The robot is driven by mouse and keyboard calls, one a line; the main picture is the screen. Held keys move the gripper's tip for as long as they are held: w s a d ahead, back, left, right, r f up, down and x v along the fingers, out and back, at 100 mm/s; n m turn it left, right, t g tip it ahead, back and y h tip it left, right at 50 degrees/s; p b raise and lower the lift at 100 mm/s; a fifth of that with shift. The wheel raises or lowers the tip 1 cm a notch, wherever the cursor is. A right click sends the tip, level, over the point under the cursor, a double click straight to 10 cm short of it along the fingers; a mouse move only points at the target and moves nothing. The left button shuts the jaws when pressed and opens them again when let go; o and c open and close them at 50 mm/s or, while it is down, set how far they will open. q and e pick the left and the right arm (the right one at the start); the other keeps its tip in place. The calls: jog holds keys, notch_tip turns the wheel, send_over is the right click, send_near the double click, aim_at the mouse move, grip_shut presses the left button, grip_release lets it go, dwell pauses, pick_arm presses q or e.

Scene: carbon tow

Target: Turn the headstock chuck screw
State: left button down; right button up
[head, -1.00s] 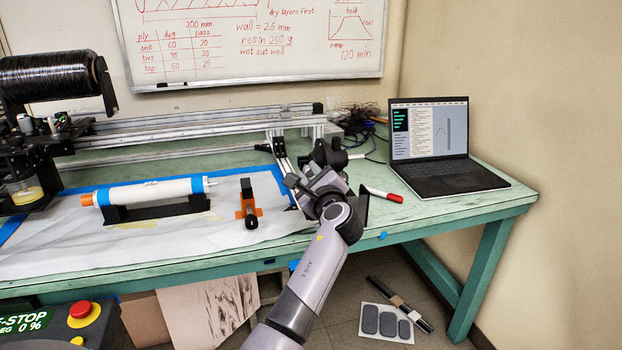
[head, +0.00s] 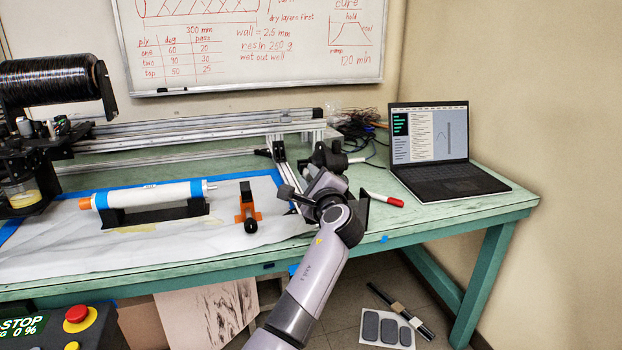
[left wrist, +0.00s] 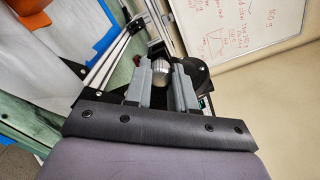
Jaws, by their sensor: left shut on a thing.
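My left arm comes in from below, and its gripper (head: 323,180) is at the dark headstock (head: 328,155) near the right end of the winder rail. In the left wrist view, a silver ribbed chuck piece (left wrist: 160,68) sits between the two grey fingers of my left gripper (left wrist: 161,78). The gripper is shut on it. The wrist and fingers hide most of the chuck and its screw in the head view. My right gripper is not in view.
A white mandrel with blue bands (head: 150,194) lies on black supports at the left. An orange and black stand (head: 247,205) is left of my gripper. A red-capped marker (head: 385,199) and a laptop (head: 440,150) are to the right. Loose cables (head: 358,125) lie behind.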

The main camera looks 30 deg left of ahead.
pick_arm(q)
jog(key=c, duration=1.2)
grip_release()
jog(key=v, duration=0.7)
jog(key=shift+s, duration=0.1)
